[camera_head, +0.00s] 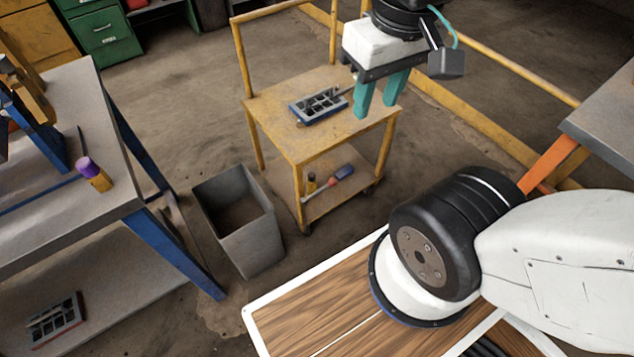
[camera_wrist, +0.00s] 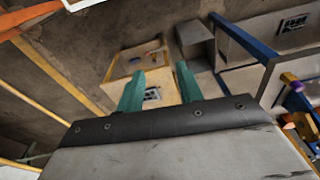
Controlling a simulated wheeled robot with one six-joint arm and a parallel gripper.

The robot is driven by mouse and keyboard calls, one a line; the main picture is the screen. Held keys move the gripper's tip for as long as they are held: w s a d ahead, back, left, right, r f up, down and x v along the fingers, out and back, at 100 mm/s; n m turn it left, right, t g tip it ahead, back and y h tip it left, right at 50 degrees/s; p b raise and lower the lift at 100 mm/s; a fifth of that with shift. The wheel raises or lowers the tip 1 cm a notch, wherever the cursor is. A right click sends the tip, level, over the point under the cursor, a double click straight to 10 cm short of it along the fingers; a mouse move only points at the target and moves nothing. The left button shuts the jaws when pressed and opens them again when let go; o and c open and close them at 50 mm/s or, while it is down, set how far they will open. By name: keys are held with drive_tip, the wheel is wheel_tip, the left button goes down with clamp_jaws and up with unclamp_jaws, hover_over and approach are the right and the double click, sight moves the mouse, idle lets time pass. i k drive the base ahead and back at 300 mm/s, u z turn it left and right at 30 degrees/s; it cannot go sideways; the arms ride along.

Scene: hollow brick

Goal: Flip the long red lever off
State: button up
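No long red lever can be made out clearly in either view. A grey box-like device with a blue edge (camera_head: 318,106) lies on the top of a yellow cart (camera_head: 283,92). A thin bar sticks out from its right end, towards my gripper. A similar device with a reddish edge (camera_head: 55,318) lies on the low shelf of the left bench. My gripper (camera_head: 380,98) has two teal fingers, spread apart and empty, above the cart's right side. In the wrist view the fingers (camera_wrist: 158,85) are also apart, with the cart device (camera_wrist: 152,94) seen between them.
A grey bin (camera_head: 241,220) stands between the cart and the left bench (camera_head: 60,235). Small items, one with a red part (camera_head: 334,181), lie on the cart's lower shelf. A yellow rail (camera_head: 480,125) runs behind.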

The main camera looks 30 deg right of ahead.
sight(304, 200)
drive_tip(key=z, duration=0.15)
drive_tip(key=i, duration=0.25)
drive_tip(key=z, duration=1.6)
drive_tip(key=k, duration=1.2)
drive_tip(key=u, duration=1.7)
drive_tip(key=i, duration=0.5)
drive_tip(key=u, duration=0.05)
